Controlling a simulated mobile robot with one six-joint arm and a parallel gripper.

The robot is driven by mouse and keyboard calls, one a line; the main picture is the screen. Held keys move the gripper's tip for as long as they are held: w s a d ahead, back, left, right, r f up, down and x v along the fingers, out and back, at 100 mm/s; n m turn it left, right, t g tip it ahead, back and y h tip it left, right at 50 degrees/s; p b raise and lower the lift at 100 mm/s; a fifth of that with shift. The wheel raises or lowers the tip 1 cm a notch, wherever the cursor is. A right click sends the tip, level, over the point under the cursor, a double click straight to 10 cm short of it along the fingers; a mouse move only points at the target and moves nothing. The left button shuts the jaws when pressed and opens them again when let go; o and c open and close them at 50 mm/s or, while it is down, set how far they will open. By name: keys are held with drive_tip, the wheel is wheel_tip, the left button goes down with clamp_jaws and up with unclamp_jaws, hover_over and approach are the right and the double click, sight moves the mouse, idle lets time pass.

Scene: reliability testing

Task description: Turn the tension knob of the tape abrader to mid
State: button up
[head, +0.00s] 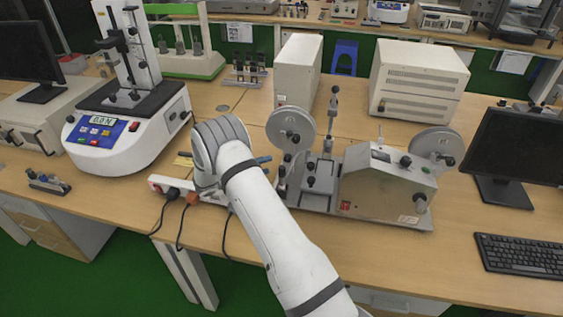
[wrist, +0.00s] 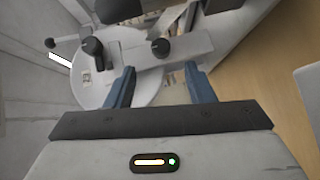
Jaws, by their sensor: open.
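The tape abrader (head: 375,190) stands on the bench right of my arm, with a grey reel at each end. Several black knobs show: one on the sloping top (head: 405,161), one on the front (head: 420,202), one on the left block (head: 311,181). I cannot tell which is the tension knob. In the wrist view, a white reel disc (wrist: 130,88) and two black knobs, left (wrist: 92,47) and right (wrist: 160,47), lie beyond my gripper (wrist: 162,76). Its blue fingers are apart and empty. In the head view only a blue fingertip (head: 264,160) shows, left of the abrader.
A tester with a blue panel (head: 128,133) stands left of my arm. A white power strip (head: 172,186) with cables lies at the front edge. Beige boxes (head: 418,80) stand behind the abrader. A monitor (head: 515,145) and keyboard (head: 520,255) are at right.

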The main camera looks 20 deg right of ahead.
sight(285, 160)
drive_tip(key=p+x, duration=0.2)
drive_tip(key=x, duration=0.5)
drive_tip(key=shift+w+d+f, duration=0.1)
drive_tip(key=shift+w+d, duration=0.15)
drive_tip(key=shift+d, duration=0.05)
drive_tip(key=shift+c, duration=0.2)
drive_tip(key=c, duration=1)
drive_tip(key=shift+o, duration=0.2)
